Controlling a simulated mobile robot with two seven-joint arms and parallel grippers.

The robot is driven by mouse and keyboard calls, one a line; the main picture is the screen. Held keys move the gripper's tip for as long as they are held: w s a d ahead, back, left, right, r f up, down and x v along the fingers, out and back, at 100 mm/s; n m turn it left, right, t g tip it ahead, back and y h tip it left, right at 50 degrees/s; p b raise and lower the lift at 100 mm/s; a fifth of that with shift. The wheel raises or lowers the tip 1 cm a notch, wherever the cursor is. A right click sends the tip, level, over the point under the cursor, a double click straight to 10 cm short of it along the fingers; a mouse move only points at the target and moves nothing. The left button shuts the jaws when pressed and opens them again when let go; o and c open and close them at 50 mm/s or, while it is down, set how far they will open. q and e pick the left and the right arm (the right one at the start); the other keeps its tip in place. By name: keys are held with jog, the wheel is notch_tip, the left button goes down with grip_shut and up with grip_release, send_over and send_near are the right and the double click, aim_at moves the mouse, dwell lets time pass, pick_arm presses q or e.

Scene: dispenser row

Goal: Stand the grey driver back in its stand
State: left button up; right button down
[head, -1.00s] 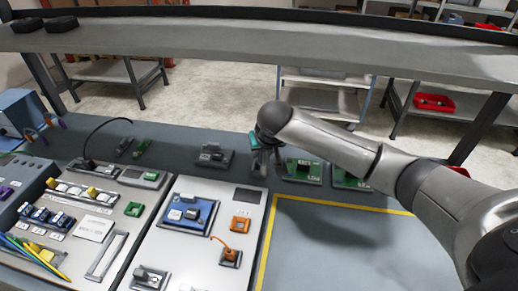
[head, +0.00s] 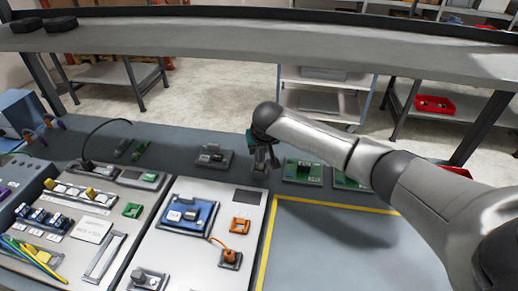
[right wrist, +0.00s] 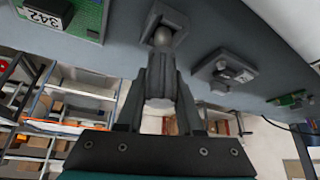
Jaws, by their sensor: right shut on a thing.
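My right gripper (head: 261,157) comes in from the right over the back of the bench. In the right wrist view its two fingers (right wrist: 162,85) are shut on the grey driver (right wrist: 160,92), a pale grey round body. The driver's rounded far end overlaps a square grey stand (right wrist: 152,18) on the bench. How deep it sits in the stand cannot be told. In the head view the stand (head: 259,172) shows just below the fingers, and the driver is mostly hidden by the gripper. My left gripper is not in view.
A grey holder (head: 213,157) stands to the left of the gripper, and a green board labelled 342 (head: 303,171) to its right. White panels with blue and orange parts (head: 190,214) lie in front. The yellow-edged area (head: 340,240) is clear. A shelf (head: 250,35) spans above.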

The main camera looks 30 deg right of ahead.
jog(key=shift+f, duration=0.55)
jog(key=c, duration=0.6)
grip_release()
jog(key=shift+o, duration=0.2)
jog(key=shift+r, duration=0.3)
jog(key=p+v, duration=0.2)
jog(key=v, duration=1)
jog(key=shift+r, duration=0.25)
jog(key=shift+d, duration=0.1)
